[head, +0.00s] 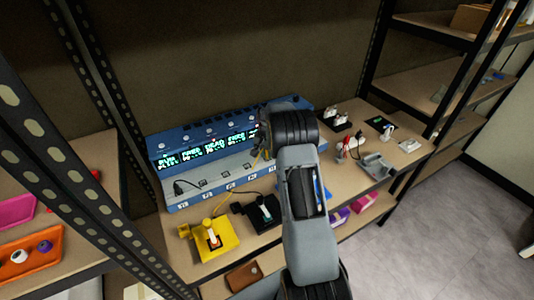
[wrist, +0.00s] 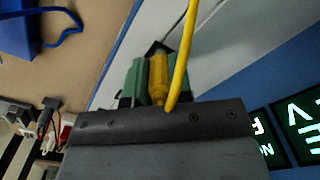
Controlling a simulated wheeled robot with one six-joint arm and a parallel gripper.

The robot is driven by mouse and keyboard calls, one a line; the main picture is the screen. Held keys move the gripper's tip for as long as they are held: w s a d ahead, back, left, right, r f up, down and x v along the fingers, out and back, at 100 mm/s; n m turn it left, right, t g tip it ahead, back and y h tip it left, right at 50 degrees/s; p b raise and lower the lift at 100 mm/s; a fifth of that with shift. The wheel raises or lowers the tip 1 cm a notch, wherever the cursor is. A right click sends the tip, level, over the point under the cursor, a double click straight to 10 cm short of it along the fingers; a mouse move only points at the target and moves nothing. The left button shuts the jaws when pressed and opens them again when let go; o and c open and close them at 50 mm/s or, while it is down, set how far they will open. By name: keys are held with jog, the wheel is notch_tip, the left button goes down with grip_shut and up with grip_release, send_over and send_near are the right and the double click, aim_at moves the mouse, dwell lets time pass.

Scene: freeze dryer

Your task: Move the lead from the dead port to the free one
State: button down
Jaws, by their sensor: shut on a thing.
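The blue unit (head: 185,142) stands at the back of the shelf, with a row of lit displays and a pale port ledge (head: 215,180) below. My gripper (wrist: 152,78) is shut on the yellow plug (wrist: 158,72) of a yellow lead (wrist: 187,45). In the head view my arm hides most of the gripper, at the right part of the unit. The pale ledge is close behind the plug in the wrist view; whether the plug sits in a port is hidden. A black plug (head: 178,188) is in the leftmost port.
A yellow device (head: 215,240) and a black device (head: 264,212) stand in front of the unit. Small instruments, a grey device (head: 376,165) and cables fill the right side. Metal uprights (head: 50,150) flank the left side. Bare shelf shows around the devices.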

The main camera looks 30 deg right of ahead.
jog(key=shift+f, duration=0.4)
jog(key=c, duration=0.9)
grip_release()
jog(key=shift+c, duration=0.2)
jog(key=shift+r, duration=0.1)
notch_tip(320, 180, up, 14)
jog(key=shift+b, duration=0.45)
jog(key=s+a+r+n+t, duration=0.1)
jog(key=s+a+n, duration=0.2)
jog(key=s+a, duration=0.3)
jog(key=s+a+r+n+t, duration=0.1)
jog(key=s+a+n, duration=0.2)
jog(key=s, duration=0.9)
jog(key=s+a+r+n+t, duration=0.1)
jog(key=s+a+n, duration=0.2)
jog(key=s+a, duration=0.6)
jog(key=shift+s+a+r+t, duration=0.15)
jog(key=shift+s+a+t, duration=0.15)
jog(key=shift+s+a, duration=0.1)
